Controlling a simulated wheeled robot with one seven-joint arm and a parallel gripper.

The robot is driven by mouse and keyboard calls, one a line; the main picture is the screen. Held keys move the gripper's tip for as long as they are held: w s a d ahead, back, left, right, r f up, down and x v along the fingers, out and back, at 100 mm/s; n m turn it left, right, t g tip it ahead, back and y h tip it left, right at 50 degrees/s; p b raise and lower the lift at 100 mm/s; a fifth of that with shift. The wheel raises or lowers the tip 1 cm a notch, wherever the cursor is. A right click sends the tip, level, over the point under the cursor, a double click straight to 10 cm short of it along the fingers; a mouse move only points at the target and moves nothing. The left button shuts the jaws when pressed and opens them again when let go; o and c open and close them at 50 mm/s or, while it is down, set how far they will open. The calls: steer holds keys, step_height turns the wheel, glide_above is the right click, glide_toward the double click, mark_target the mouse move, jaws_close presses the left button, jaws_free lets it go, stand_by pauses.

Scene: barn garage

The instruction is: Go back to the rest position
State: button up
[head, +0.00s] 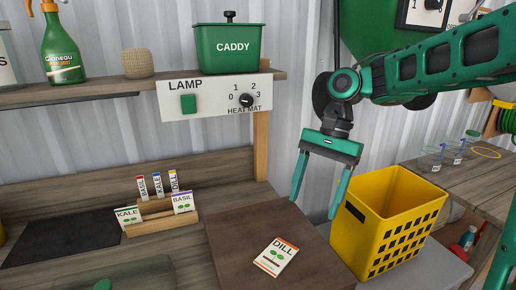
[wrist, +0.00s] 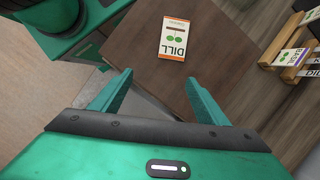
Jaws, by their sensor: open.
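My gripper (head: 318,205) is open and empty. In the head view it hangs in the air, fingers pointing down, between the brown wooden board and the yellow crate. My green arm reaches in from the upper right. In the wrist view my gripper (wrist: 160,98) shows its two green fingers spread apart with nothing between them. A dill seed packet (head: 276,257) lies flat on the wooden board (head: 235,240), apart from the fingers. It also shows in the wrist view (wrist: 173,38), beyond the fingertips.
A yellow crate (head: 375,228) stands right of my gripper. A wooden rack (head: 160,226) with kale and basil packets stands at left, by a black mat (head: 60,243). Above are a shelf (head: 100,85), a green caddy (head: 228,48) and a lamp panel (head: 215,100). Jars (head: 432,157) stand at right.

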steer(key=s+d+f+n+t+h, duration=0.1)
steer(key=s+d+f, duration=0.3)
steer(key=s+d, duration=0.6)
steer(key=s+d+f+n+t+h, duration=0.1)
steer(key=s+d+f, duration=0.3)
steer(key=s+d, duration=0.6)
steer(key=d, duration=0.3)
steer(key=shift+s+d+t+h, duration=0.2)
steer(key=shift+s+t+h, duration=0.1)
steer(key=shift+h, duration=0.1)
